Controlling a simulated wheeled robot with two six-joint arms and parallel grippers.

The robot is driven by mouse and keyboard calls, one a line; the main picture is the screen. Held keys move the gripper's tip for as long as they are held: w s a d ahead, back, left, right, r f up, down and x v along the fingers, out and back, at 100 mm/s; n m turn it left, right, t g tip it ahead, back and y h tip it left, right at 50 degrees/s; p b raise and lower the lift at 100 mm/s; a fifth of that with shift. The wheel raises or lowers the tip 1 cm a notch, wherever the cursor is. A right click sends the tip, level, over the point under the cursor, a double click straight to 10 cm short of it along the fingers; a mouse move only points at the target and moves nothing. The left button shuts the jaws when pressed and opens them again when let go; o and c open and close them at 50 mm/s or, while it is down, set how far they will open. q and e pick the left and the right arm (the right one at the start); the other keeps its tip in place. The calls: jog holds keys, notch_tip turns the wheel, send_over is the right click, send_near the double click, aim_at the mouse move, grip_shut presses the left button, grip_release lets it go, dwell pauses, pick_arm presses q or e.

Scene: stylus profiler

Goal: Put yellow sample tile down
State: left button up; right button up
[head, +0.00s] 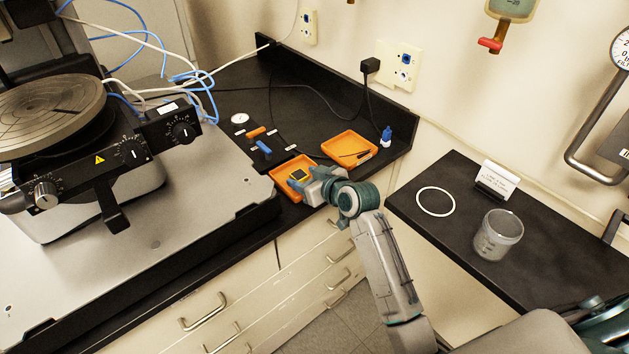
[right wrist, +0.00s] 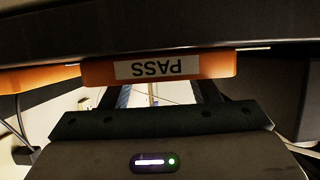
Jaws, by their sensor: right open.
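The yellow sample tile (head: 300,175), a small dark square with a yellow edge, shows in the head view in the left orange tray (head: 279,178). My right gripper (head: 296,181) is open at that tray, its fingertips right by the tile; whether they touch it cannot be told. The right wrist view shows an orange tray front (right wrist: 215,67) with an upside-down PASS label (right wrist: 157,67), and the fingers (right wrist: 160,95) partly hidden behind it. The tile does not show there. My left gripper is not in view.
A second orange tray (head: 340,146) holds a dark thin tool. A blue bottle (head: 386,136) stands beside it. The profiler (head: 90,150) fills the left. A dark side bench (head: 465,245) holds a clear beaker (head: 497,235), a white ring (head: 436,213) and a sign (head: 497,180).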

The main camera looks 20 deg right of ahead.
jog(key=b+v, duration=0.2)
jog(key=v, duration=1)
jog(key=s+d+f+m+g+h, duration=0.1)
jog(key=s+f+g+h, duration=0.15)
jog(key=s+f, duration=0.55)
jog(key=s+d+f+m+g+h, duration=0.1)
jog(key=s+d+f+g, duration=0.2)
jog(key=s, duration=0.8)
jog(key=s+f+m+g+h, duration=0.15)
jog(key=s+f+g, duration=0.35)
jog(key=s, duration=0.5)
jog(key=s+d+x, duration=0.1)
jog(key=s+x, duration=0.1)
jog(key=x, duration=1.3)
jog(key=s+d+f+x, duration=0.1)
jog(key=s+x, duration=0.2)
jog(key=x, duration=1.1)
jog(key=s+d+f+g, duration=0.1)
jog(key=s+f, duration=1.6)
jog(key=f, duration=0.3)
jog(key=shift+s, duration=0.35)
